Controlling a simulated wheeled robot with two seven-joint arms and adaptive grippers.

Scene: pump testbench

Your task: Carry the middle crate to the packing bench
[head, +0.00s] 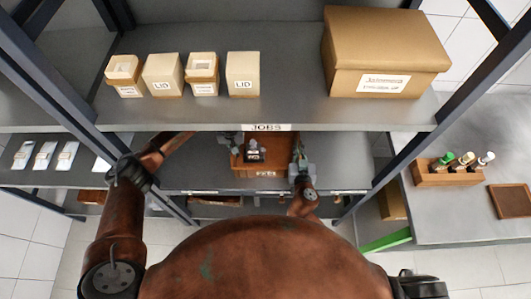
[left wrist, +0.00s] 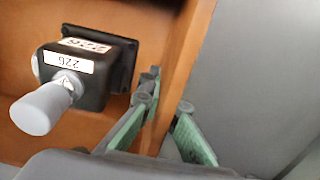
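The brown crate (head: 267,173) sits on the middle shelf, below the JOBS label, with a dark labelled pump part (head: 254,152) inside. In the left wrist view the part (left wrist: 90,55) has a grey cylinder and labels. My left gripper (head: 232,141) is at the crate's left wall, partly hidden by the top shelf. In the left wrist view its fingers (left wrist: 168,100) straddle the crate wall (left wrist: 192,45), one inside and one outside, seemingly pressed on it. My right gripper (head: 298,158) is at the crate's right wall; its finger gap cannot be made out.
The top shelf (head: 280,110) holds small boxes (head: 162,75), some marked LID, and a large carton (head: 385,55). Rack posts (head: 420,140) stand at both sides. A grey bench (head: 450,215) at right carries a bottle rack (head: 452,175) and a brown tray (head: 512,201).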

